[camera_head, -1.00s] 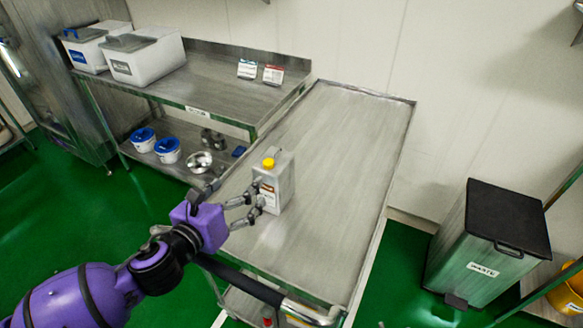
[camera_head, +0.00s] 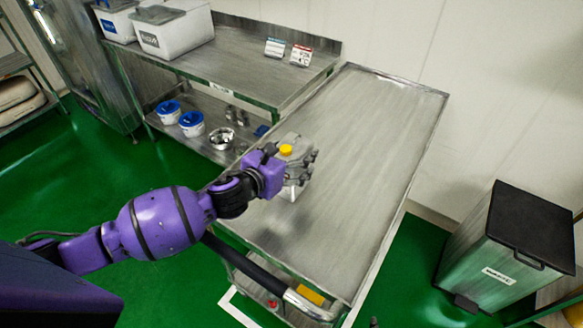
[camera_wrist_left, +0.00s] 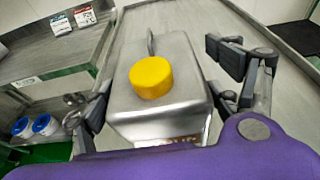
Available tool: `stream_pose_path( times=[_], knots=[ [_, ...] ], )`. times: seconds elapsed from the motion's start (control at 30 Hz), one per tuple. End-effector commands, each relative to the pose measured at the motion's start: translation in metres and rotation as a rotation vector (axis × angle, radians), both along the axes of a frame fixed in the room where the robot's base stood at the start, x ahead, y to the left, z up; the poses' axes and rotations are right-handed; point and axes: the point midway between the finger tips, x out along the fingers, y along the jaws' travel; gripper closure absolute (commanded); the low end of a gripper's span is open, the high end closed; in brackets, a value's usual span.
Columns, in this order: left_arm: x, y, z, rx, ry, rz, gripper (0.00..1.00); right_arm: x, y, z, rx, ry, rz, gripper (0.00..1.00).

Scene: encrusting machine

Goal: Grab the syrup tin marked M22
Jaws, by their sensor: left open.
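The syrup tin (camera_head: 293,145) is a grey metal can with a yellow cap, upright on the steel cart top (camera_head: 375,130). Its label is mostly hidden now, so I cannot read a mark. My left gripper (camera_head: 302,163) is open, its fingers on both sides of the tin. In the left wrist view the tin (camera_wrist_left: 180,95) stands between the spread fingers of the gripper (camera_wrist_left: 165,95). A gap shows on the right; on the left the finger is close to the tin, and I cannot tell if it touches.
A steel bench (camera_head: 235,66) with white lidded bins (camera_head: 178,35) and two small cards stands behind left. Blue-lidded tubs (camera_head: 191,124) sit on its lower shelf. A black-lidded waste bin (camera_head: 507,235) stands at right. The cart's far end is bare.

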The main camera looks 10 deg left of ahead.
Motion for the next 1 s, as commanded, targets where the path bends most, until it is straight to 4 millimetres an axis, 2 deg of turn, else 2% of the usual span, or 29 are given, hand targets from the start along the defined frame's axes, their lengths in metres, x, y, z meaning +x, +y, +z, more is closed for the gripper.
stream_pose_path(
  times=[0.2, 0.23, 0.83, 1.0],
  knots=[
    [0.0005, -0.0007, -0.0013, -0.001, 0.001, -0.001, 0.17, -0.0008, 0.0003, -0.0008, 0.001, 0.002, 0.001, 0.6],
    [0.0006, -0.0006, -0.0013, -0.001, 0.001, -0.001, 0.2, -0.0008, 0.0003, -0.0009, 0.001, 0.003, 0.001, 0.6],
    [0.0005, -0.0003, -0.0009, -0.001, 0.001, -0.001, 0.99, -0.0009, 0.0003, -0.0008, 0.0, 0.002, 0.001, 0.6],
    [0.0021, -0.0014, 0.0039, -0.003, -0.007, -0.003, 1.0, -0.0006, 0.0001, -0.0006, -0.001, 0.001, 0.001, 0.6]
  ],
)
